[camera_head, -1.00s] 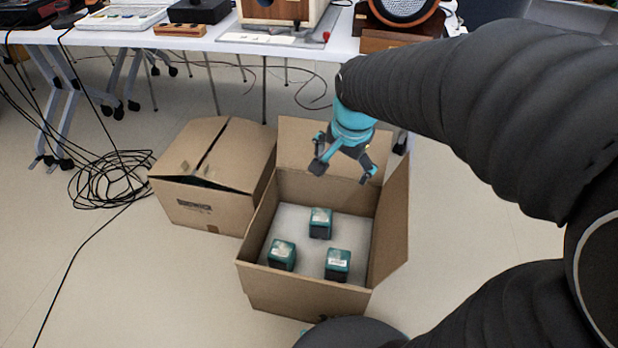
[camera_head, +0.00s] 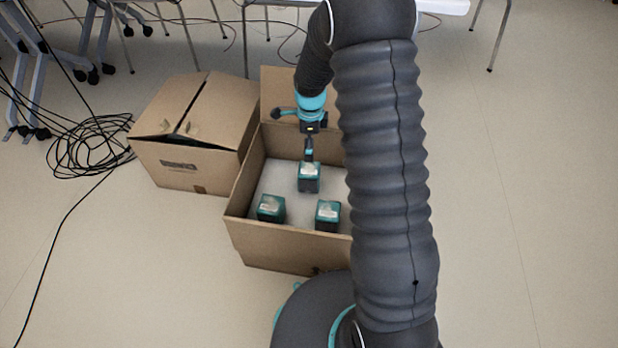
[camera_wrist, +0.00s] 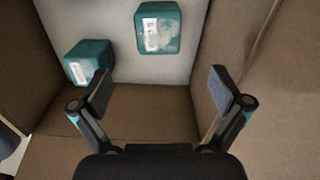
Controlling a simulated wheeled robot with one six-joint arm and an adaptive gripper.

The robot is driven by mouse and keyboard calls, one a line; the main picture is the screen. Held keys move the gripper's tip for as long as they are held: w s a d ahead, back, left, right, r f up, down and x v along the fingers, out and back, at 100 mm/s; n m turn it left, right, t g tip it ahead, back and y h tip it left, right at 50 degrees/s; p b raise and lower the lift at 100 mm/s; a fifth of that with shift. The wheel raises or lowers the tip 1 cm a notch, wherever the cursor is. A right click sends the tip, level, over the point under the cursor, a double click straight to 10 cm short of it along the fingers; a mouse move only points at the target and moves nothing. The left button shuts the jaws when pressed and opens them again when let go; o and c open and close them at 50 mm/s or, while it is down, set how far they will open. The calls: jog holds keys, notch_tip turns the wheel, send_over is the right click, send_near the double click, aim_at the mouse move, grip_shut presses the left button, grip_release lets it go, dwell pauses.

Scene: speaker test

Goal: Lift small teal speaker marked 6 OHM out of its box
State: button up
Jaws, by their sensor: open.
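The open cardboard box (camera_head: 285,252) stands on the floor with a pale lining inside. It holds three small teal-and-black speakers with pale labels: a far one (camera_head: 309,177), a near left one (camera_head: 271,208) and a near right one (camera_head: 328,215). I cannot read any label, so I cannot tell which is marked 6 OHM. My gripper (camera_head: 309,150) hangs over the box, close to the far speaker in the picture. In the wrist view my gripper (camera_wrist: 160,90) is open and empty. Two speakers show beyond its fingers, one left (camera_wrist: 88,62) and one near the top (camera_wrist: 158,28).
A second cardboard box (camera_head: 195,125), its flaps nearly closed, stands directly left of the open one. A coil of black cable (camera_head: 95,150) lies on the floor farther left. Table legs stand behind. My arm hides the open box's right side. Floor at right is clear.

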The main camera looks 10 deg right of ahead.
aim_at(309, 168)
notch_tip(309, 168, down, 14)
jog(key=shift+a+f+b, duration=0.1)
jog(key=shift+a+b, duration=0.05)
jog(key=shift+b, duration=0.5)
jog(key=shift+c, duration=0.3)
jog(key=c, duration=1.6)
jog(key=shift+c, duration=0.3)
